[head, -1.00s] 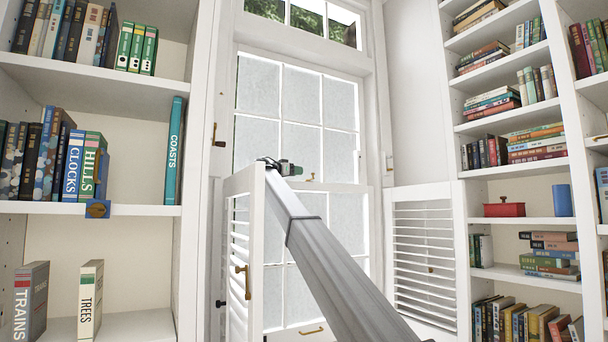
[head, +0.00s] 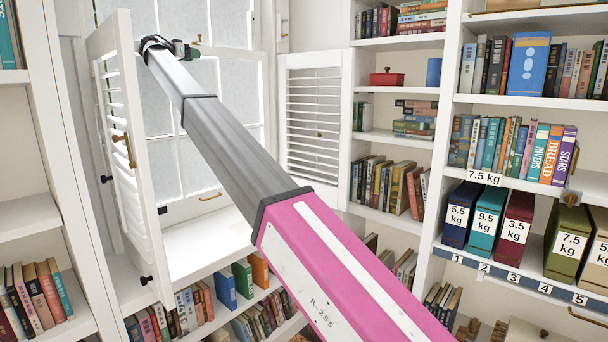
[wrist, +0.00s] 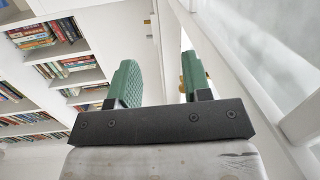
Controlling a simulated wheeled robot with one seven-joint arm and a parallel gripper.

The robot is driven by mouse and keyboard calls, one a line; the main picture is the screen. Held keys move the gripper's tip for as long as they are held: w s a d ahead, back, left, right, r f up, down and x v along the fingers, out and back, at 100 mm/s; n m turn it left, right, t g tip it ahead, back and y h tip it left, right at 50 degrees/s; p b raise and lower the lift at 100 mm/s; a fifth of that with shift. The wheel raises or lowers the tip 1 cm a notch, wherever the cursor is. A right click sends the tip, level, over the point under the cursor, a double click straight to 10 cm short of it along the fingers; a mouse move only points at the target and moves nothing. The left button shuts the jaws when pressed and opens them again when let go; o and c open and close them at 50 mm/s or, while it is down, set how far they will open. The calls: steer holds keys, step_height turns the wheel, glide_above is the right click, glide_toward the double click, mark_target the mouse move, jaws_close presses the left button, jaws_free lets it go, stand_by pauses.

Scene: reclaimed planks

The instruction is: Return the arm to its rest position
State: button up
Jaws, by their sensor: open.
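My arm reaches up and away to the upper left in the head view, with my gripper (head: 186,47) at its far end in front of the window. In the wrist view my gripper (wrist: 158,80) shows two green fingers set well apart, with nothing between them. The gripper stands close to the top of the left white shutter (head: 128,150); I cannot tell whether they touch.
The window (head: 225,88) is behind the gripper, with a right shutter (head: 312,115) beside it. Bookshelves stand on both sides. Weight-labelled binders (head: 512,228) fill a shelf at right. A white sill (head: 205,245) lies below the arm.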

steer(key=d+f+n+g+y, duration=0.1)
steer(key=d+f+g, duration=0.1)
steer(key=d+f, duration=1)
steer(key=d+f+n+g+y, duration=0.15)
steer(key=d+f, duration=0.65)
steer(key=f, duration=0.8)
steer(key=d+f+n+g, duration=0.1)
steer(key=d+f+g, duration=0.1)
steer(key=d+f, duration=1)
steer(key=s+d+f+n+g+y, duration=0.1)
steer(key=s+d+f, duration=0.35)
steer(key=f, duration=0.35)
steer(key=s+d+f+g, duration=0.1)
steer(key=s+d+f, duration=0.2)
steer(key=d+f, duration=0.45)
steer(key=s+d+f+n+g+y, duration=0.1)
steer(key=s+d+f, duration=0.25)
steer(key=f, duration=0.55)
steer(key=s+d+f+g+y, duration=0.1)
steer(key=s+d+f, duration=0.5)
steer(key=s, duration=0.5)
steer(key=s+d+f+g+y, duration=0.2)
steer(key=s+d+f, duration=0.5)
steer(key=s, duration=0.5)
steer(key=s+d+f+g+y, duration=0.2)
steer(key=s+d+f, duration=0.4)
steer(key=s+f, duration=0.3)
steer(key=s, duration=0.2)
steer(key=shift+s+d, duration=0.2)
steer(key=shift+s, duration=0.15)
